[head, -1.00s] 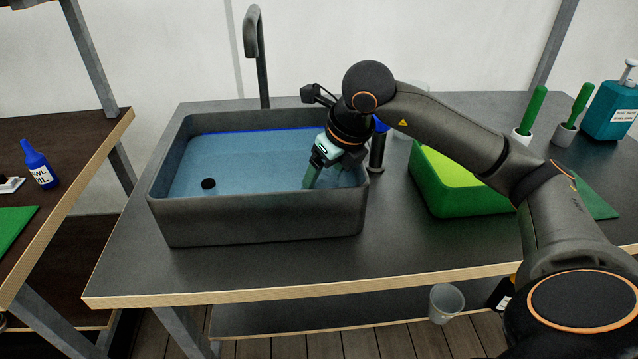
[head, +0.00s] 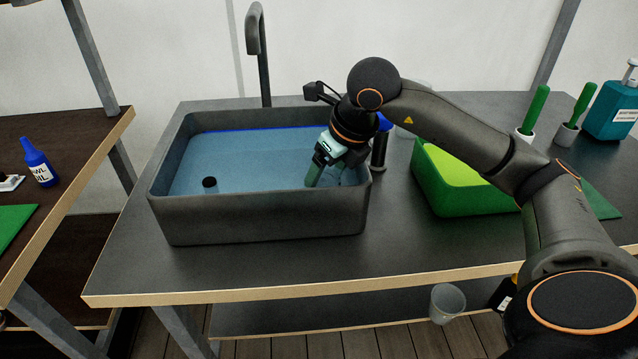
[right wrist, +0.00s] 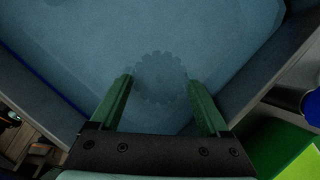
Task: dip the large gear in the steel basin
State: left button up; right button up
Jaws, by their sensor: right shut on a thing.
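The steel basin (head: 265,218) is a dark grey sink on the worktop, filled with blue water (head: 250,165). My right gripper (head: 313,182) reaches down into the right part of the basin, with its green fingers in the water. In the right wrist view the large gear (right wrist: 160,78), a toothed disc tinted blue by the water, lies between the two fingers of the right gripper (right wrist: 160,85), which is shut on it. In the head view I cannot make out the gear. My left gripper is not in view.
A tap (head: 259,60) stands behind the basin, and a black round plug (head: 209,183) shows inside it. A green tub (head: 450,185) is to the right, with green-handled brushes (head: 535,108) and a teal bottle (head: 612,110) beyond. The worktop's front is clear.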

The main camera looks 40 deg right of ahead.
aim_at(331, 180)
jog(key=r+p, duration=0.1)
jog(key=r, duration=0.1)
jog(key=d+r+p, duration=0.1)
jog(key=r+p, duration=0.1)
jog(key=shift+s, duration=0.15)
jog(key=shift+r+p, duration=0.4)
jog(key=shift+p, duration=0.05)
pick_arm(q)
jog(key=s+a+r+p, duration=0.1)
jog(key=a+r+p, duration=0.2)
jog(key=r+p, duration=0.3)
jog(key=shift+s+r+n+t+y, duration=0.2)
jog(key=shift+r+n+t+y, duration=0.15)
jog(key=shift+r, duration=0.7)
pick_arm(e)
notch_tip(331, 180, up, 8)
jog(key=shift+a, duration=0.2)
